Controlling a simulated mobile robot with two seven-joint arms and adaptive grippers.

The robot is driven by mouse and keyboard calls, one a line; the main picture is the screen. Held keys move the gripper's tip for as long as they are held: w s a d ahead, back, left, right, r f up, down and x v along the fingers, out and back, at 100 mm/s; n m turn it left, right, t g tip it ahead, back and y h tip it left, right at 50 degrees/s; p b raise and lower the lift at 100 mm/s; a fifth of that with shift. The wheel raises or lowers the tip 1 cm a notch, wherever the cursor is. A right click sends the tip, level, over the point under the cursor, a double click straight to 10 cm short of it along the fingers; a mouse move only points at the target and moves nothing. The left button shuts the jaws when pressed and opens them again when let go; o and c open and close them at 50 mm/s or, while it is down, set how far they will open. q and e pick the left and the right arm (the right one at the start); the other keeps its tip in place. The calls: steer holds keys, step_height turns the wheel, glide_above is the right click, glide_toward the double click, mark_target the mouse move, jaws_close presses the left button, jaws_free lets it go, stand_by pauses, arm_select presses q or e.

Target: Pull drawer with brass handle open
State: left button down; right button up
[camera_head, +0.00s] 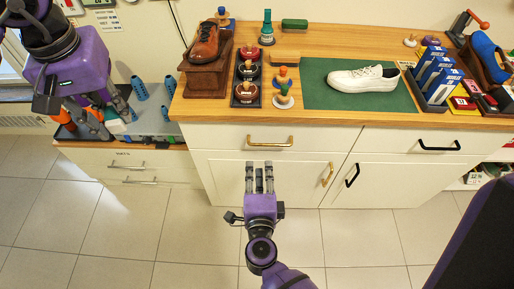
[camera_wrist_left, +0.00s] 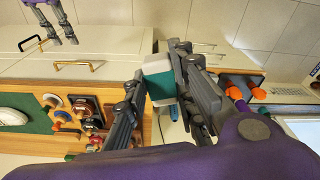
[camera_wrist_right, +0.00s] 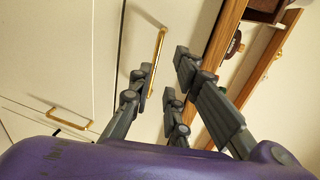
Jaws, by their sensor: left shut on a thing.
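The drawer with the brass handle (camera_head: 270,141) is a wide cream front under the wooden counter, and it looks closed. The brass handle also shows in the right wrist view (camera_wrist_right: 159,58) and the left wrist view (camera_wrist_left: 78,65). My right gripper (camera_head: 259,167) is in front of the cabinet, just below that handle in the head view. Its fingers are spread and empty in the right wrist view (camera_wrist_right: 165,78), with the handle close by one fingertip; I cannot tell whether they touch. My left gripper (camera_wrist_left: 157,62) is shut on a white and teal block (camera_wrist_left: 160,80).
Below is a door with a vertical brass handle (camera_head: 328,174). A drawer with a black handle (camera_head: 439,146) is to the right. The counter holds a brown shoe (camera_head: 204,43), a white shoe (camera_head: 362,78) and brushes. The tiled floor (camera_head: 180,235) is clear.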

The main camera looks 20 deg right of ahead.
mark_target(264, 144)
steer(key=shift+m, duration=0.3)
steer(key=x, duration=0.4)
steer(key=d+x, duration=0.1)
steer(key=x, duration=0.7)
steer(key=shift+s+d+f, duration=0.2)
steer(key=shift+d+f, duration=0.1)
steer(key=shift+d, duration=0.05)
jaws_close()
